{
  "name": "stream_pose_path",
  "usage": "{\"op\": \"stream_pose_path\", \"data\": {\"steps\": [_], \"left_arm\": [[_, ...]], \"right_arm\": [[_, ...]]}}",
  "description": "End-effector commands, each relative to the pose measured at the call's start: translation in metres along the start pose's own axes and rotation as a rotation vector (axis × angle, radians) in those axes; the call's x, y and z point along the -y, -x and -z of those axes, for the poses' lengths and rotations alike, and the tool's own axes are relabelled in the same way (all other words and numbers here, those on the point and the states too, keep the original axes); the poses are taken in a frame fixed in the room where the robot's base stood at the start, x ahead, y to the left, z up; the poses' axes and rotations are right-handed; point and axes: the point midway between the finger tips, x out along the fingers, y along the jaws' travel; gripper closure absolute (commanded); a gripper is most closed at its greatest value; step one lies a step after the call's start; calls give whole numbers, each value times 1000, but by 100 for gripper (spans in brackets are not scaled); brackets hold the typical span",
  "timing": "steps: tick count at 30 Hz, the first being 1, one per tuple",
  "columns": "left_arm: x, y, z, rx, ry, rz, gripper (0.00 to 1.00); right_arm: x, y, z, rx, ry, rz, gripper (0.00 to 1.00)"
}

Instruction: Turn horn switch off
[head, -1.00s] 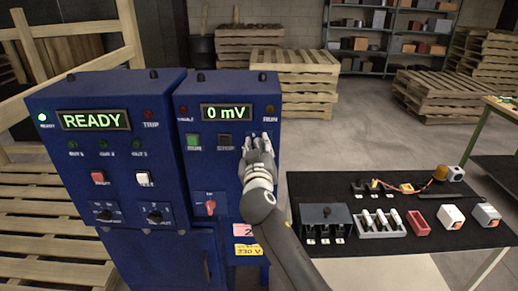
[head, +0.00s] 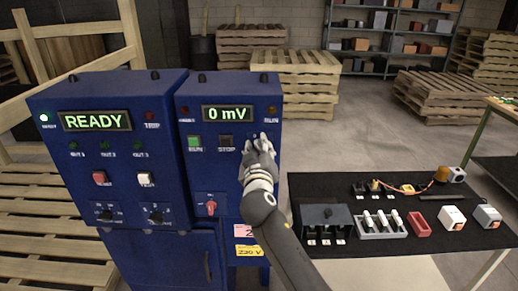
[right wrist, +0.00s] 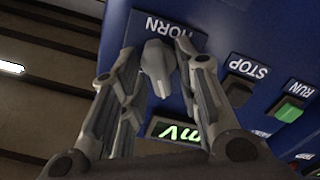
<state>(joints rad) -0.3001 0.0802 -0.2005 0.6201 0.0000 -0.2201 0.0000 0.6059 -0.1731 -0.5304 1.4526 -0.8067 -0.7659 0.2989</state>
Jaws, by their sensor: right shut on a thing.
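The horn switch (right wrist: 157,72) is a grey knob on a dark plate lettered HORN, upside down in the right wrist view, on the blue cabinet's front. My right gripper (right wrist: 160,52) has one finger on each side of the knob and is shut on it. In the head view my right gripper (head: 261,143) is against the upper right of the right cabinet (head: 180,180) and hides the knob. The knob's pointer setting is hard to read. My left gripper is not in view.
The green RUN button (head: 195,143) and dark STOP button (head: 226,142) sit left of my gripper, under the 0 mV display (head: 227,113). A red rotary switch (head: 211,208) is below. A black table (head: 440,185) with parts stands at right.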

Motion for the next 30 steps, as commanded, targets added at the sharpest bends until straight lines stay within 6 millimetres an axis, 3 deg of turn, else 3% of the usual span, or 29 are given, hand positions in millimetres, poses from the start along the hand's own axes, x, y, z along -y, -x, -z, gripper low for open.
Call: {"op": "stream_pose_path", "data": {"steps": [17, 30], "left_arm": [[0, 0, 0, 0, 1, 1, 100], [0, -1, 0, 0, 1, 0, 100]], "right_arm": [[0, 0, 0, 0, -12, 0, 65], [-3, 0, 0, -1, -362, 0, 65]]}}
